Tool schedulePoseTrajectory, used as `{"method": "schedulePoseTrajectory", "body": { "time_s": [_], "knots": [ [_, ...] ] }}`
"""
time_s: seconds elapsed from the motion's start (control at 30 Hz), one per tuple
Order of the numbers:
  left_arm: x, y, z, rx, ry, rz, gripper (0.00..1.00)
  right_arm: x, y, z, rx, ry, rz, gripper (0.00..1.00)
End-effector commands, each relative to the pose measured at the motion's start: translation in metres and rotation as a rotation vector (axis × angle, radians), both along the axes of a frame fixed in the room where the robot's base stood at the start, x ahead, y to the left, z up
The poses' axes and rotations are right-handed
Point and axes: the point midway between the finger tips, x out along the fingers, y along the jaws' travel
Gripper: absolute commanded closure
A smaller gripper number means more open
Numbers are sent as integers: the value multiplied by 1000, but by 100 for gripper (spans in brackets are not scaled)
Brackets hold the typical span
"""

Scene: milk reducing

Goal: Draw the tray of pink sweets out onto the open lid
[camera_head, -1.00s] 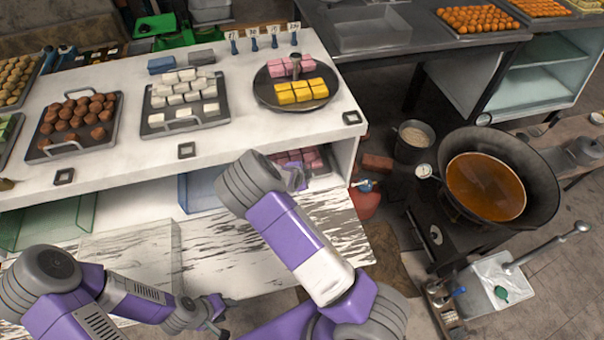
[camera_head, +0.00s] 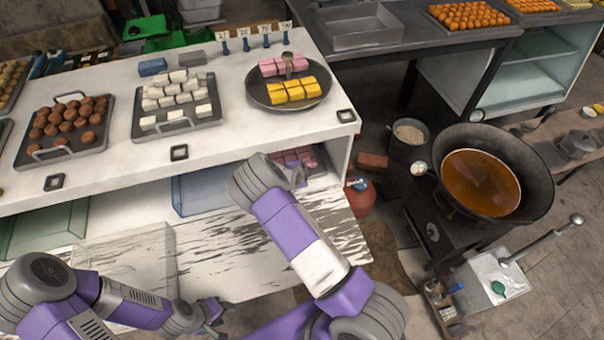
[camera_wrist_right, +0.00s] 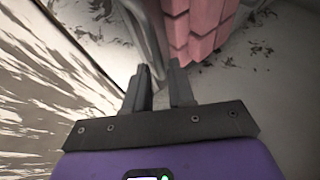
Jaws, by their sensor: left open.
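The pink sweets (camera_head: 303,155) sit on their tray inside the compartment under the white counter, partly hidden by my right arm. In the right wrist view the sweets (camera_wrist_right: 196,28) are at the top, beside the tray's grey metal handle (camera_wrist_right: 152,28). My right gripper (camera_wrist_right: 159,68) has its fingers apart, with the tips close to the handle; I cannot tell whether they touch it. In the head view the right gripper (camera_head: 298,176) is at the compartment's mouth. The open lid (camera_head: 270,235), weathered white wood, lies in front. My left gripper (camera_head: 222,313) is open and empty, near the lid's front edge.
On the counter above are trays of brown (camera_head: 70,122) and white sweets (camera_head: 172,95) and a round plate (camera_head: 258,96) with pink and yellow sweets.

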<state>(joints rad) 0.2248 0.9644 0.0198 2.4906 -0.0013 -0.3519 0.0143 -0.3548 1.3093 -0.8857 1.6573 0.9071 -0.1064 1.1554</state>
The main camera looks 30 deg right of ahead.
Motion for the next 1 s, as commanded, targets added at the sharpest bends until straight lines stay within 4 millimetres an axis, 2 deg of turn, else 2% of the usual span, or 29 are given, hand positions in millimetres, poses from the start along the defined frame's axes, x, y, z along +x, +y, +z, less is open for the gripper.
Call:
{"method": "schedulePoseTrajectory", "body": {
  "time_s": [0.03,0.13,1.0],
  "knots": [
    [0,0,0,0,0,0,53,0,0,0,0,0,0,85],
    [0,0,0,0,0,0,53,0,0,0,0,0,0,100],
    [0,0,0,0,0,0,53,0,0,0,-2,0,1,100]
  ]
}}
